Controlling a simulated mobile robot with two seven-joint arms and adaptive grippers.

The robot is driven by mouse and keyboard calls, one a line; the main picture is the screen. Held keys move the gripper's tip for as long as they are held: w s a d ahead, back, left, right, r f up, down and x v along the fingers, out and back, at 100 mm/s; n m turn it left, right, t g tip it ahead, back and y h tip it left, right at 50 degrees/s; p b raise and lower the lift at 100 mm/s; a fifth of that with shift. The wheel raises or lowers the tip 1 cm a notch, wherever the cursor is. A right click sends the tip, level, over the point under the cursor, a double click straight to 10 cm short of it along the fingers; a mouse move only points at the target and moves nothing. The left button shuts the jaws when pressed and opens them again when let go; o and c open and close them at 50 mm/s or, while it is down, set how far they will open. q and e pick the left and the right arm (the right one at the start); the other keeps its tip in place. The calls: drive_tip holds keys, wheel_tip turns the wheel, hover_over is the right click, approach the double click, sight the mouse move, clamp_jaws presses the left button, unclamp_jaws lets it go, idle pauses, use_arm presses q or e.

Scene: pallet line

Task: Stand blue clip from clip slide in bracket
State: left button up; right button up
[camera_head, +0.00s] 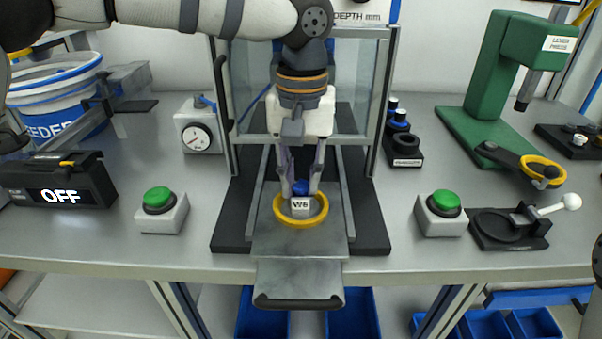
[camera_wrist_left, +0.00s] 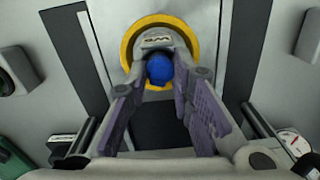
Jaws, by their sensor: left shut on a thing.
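My left gripper (camera_head: 301,190) points down in the middle of the bench, over a metal slide plate (camera_head: 300,240). Its fingers are shut on a small rounded blue piece, likely the blue clip (camera_head: 300,187). In the left wrist view the blue piece (camera_wrist_left: 159,69) shows between the fingertips. It is at a yellow ring (camera_head: 301,222) with a grey-white block marked "W6" (camera_head: 301,205); whether they touch is unclear. The fingers partly hide the blue piece. I cannot clearly identify the bracket. My right gripper is not in view.
Green-button boxes (camera_head: 162,212) and (camera_head: 440,213) flank the slide plate. A green lever press (camera_head: 490,90), a yellow ring tool (camera_head: 543,170) and a black toggle clamp (camera_head: 510,228) are right. An "OFF" display (camera_head: 60,190) is left.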

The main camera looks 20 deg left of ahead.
sight(301, 184)
use_arm(q)
drive_tip(key=o, duration=0.7)
drive_tip(key=shift+f, duration=0.1)
drive_tip(key=shift+o, duration=0.2)
wheel_tip(301, 184, up, 12)
drive_tip(key=shift+r, duration=0.2)
